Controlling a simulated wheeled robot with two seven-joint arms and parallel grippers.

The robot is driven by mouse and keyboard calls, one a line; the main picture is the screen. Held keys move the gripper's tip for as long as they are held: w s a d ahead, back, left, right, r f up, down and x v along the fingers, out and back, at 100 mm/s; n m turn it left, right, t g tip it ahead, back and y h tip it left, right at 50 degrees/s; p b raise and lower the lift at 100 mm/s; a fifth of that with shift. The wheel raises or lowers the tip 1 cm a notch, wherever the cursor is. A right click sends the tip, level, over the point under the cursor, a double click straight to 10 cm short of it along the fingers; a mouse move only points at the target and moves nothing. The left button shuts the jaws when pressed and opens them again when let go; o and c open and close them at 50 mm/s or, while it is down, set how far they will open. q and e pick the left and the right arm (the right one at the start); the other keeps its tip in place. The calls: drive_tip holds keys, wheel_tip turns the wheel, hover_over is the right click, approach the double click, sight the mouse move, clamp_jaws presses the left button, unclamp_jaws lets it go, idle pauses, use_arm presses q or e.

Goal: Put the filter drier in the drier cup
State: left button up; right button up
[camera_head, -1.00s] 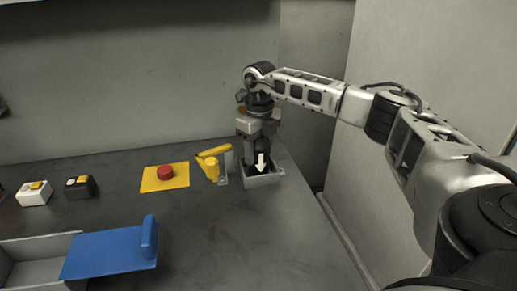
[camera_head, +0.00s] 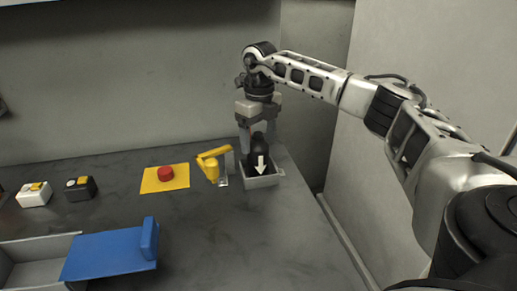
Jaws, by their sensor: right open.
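The filter drier (camera_head: 261,154), black with a white downward arrow, stands upright in the grey drier cup (camera_head: 263,182) at the back right of the table. My right gripper (camera_head: 258,146) points down over the drier, its fingers open at the drier's upper part. The gripper's far side is partly hidden. My left gripper is not in view.
A yellow lever (camera_head: 212,164) on a small bracket stands just left of the cup. Further left are a red button on a yellow plate (camera_head: 150,183), two small switch boxes (camera_head: 80,188), and a grey bin (camera_head: 30,262) with a blue lid (camera_head: 112,252). The table's front middle is clear.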

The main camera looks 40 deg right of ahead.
wheel_tip(320, 180, up, 8)
drive_tip(key=shift+f, duration=0.1)
idle(0.6)
